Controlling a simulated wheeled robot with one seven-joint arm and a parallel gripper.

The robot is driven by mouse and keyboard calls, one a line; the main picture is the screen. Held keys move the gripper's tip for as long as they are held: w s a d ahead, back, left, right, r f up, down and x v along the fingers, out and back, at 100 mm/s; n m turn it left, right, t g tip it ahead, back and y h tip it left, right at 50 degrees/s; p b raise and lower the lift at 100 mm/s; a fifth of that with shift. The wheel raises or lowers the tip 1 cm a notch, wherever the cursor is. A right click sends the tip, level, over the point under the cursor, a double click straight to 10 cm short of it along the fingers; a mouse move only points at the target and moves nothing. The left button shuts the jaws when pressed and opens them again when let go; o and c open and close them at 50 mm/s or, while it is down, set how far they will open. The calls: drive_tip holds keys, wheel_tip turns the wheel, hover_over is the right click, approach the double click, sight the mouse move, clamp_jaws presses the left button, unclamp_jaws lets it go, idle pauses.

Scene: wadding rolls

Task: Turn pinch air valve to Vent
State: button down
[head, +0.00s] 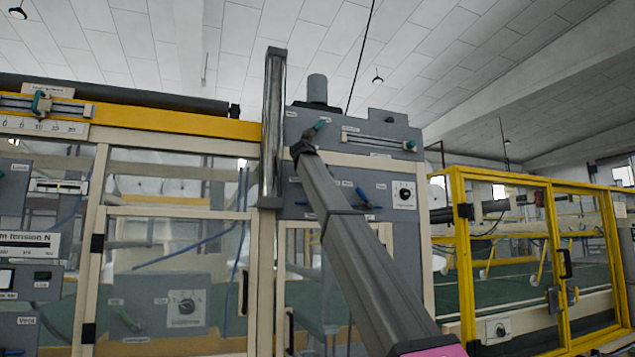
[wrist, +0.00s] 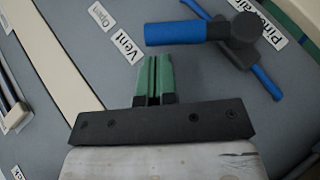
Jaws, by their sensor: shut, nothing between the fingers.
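The pinch air valve shows in the wrist view as a thick blue handle (wrist: 188,30) on a dark round hub (wrist: 240,34). The handle points left, its free end near the white Vent label (wrist: 125,47). A thin blue bar or tube passes slantwise behind the hub. The Open label (wrist: 101,16) lies further up left, and the partly cut-off Pinch air label (wrist: 262,20) is at upper right. My gripper (wrist: 153,62) has its green fingers shut and empty. They appear just below the handle's free end; I cannot tell whether they touch it.
In the head view, my arm crosses the grey control panel (head: 290,205) and hides part of it. The panel also carries a black-and-white dial (head: 404,195) and a slider scale (head: 376,142). A yellow-framed enclosure (head: 460,260) stands right; glazed doors are left.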

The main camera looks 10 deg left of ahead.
drive_tip(key=shift+w+d+f, duration=0.2)
drive_tip(key=shift+w+d, duration=0.1)
drive_tip(key=shift+d, duration=0.2)
idle(0.4)
